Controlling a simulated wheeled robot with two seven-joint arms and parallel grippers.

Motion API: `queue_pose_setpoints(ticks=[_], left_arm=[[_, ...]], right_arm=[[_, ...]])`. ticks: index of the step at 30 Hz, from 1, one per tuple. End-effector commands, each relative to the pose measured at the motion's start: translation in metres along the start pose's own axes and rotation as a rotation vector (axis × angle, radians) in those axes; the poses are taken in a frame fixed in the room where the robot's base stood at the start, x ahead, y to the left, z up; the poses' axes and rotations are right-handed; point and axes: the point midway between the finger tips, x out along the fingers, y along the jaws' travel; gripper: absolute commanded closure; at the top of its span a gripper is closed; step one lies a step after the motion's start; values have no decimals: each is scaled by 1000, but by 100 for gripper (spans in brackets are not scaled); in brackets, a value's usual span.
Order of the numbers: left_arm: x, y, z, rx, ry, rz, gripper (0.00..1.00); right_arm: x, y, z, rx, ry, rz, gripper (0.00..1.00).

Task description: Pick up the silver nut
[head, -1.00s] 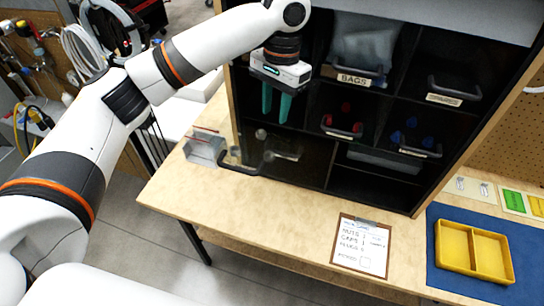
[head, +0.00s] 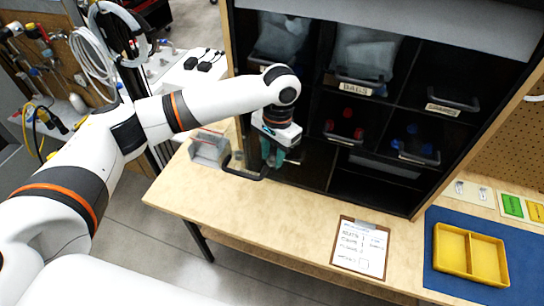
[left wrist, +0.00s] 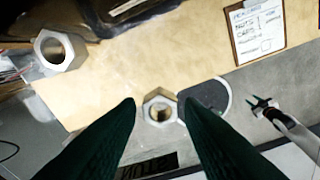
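A silver hexagonal nut (left wrist: 160,108) shows in the left wrist view between the tips of my left gripper (left wrist: 160,104). The green fingers stand apart, and I cannot tell whether they touch the nut. A second silver nut (left wrist: 58,50) shows further up and left. In the head view my left gripper (head: 273,158) reaches down at the lower left compartment of the shelf, and no nut can be made out there. A small white arm with a dark forked end (left wrist: 264,103) at the right of the left wrist view may be my right gripper.
A clear bin (head: 209,148) and a dark curved handle (head: 245,172) lie close to my left gripper. The black shelf (head: 318,160) holds bins with bags and coloured parts. A clipboard (head: 360,248) and yellow tray (head: 470,254) are at the right; the tabletop between is clear.

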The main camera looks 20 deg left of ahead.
Motion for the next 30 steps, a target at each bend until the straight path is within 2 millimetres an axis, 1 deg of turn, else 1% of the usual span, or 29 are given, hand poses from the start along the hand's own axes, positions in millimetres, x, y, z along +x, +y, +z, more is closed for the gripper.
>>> queue_pose_setpoints(ticks=[7,13,20,23,26,30], left_arm=[[3,0,0,0,0,0,66],[2,0,0,0,0,0,99],[2,0,0,0,0,0,100],[-4,0,0,0,-3,0,100],[-16,0,-1,1,-3,-1,100],[-45,0,-4,1,-4,0,100]], right_arm=[[0,0,0,0,0,0,64],[0,0,0,0,-1,0,64],[0,0,0,0,0,0,64],[3,0,0,0,0,0,64],[8,0,0,0,0,0,64],[16,0,-1,0,-1,0,64]])
